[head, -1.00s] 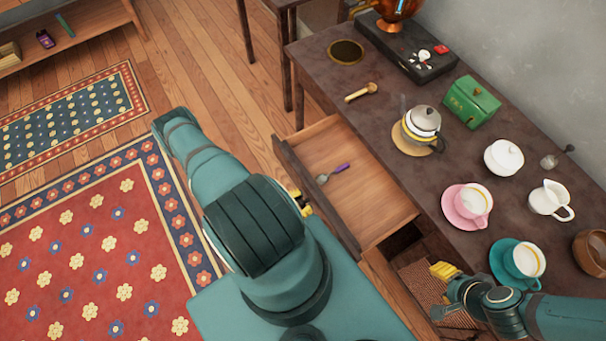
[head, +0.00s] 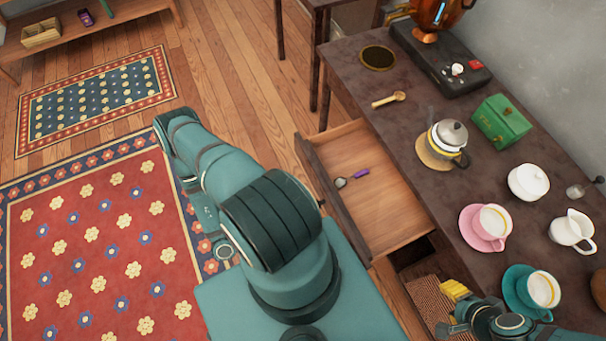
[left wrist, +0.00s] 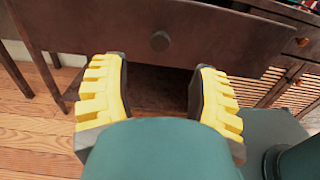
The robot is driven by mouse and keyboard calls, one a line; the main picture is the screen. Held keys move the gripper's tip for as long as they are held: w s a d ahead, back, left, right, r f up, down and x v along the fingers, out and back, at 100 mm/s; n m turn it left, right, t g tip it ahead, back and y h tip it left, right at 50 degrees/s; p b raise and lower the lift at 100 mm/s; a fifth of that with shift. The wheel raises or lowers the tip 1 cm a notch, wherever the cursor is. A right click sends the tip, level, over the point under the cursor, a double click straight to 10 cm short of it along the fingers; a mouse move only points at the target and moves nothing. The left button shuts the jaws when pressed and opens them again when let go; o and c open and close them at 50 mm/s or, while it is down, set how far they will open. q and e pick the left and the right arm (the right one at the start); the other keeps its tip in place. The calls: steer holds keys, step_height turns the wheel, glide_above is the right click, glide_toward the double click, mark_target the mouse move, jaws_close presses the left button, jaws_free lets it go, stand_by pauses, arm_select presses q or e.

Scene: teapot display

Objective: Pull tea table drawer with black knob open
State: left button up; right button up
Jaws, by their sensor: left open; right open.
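The tea table (head: 395,90) has a drawer (head: 385,205) that stands pulled out, with a purple-handled tool lying in it. In the left wrist view, a dark drawer front (left wrist: 225,45) carries a round black knob (left wrist: 160,41). My left gripper (left wrist: 160,75) is open there, its yellow fingers either side of the view, with the knob beyond the fingertips and not held. In the head view my left arm hides the left gripper. My right gripper (head: 453,300) is open at the table's near right edge, by the slatted part below the top, partly cut off.
The tabletop holds a teapot (head: 447,138), a green box (head: 500,120), a pink cup and saucer (head: 468,225), a teal saucer (head: 512,290) and a white creamer (head: 570,230). A wooden scoop (head: 390,100) lies near the front edge. Rugs and bare floor lie left.

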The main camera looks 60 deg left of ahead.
arm_select(q)
steer(key=shift+s+a, duration=0.1)
steer(key=shift+s, duration=1)
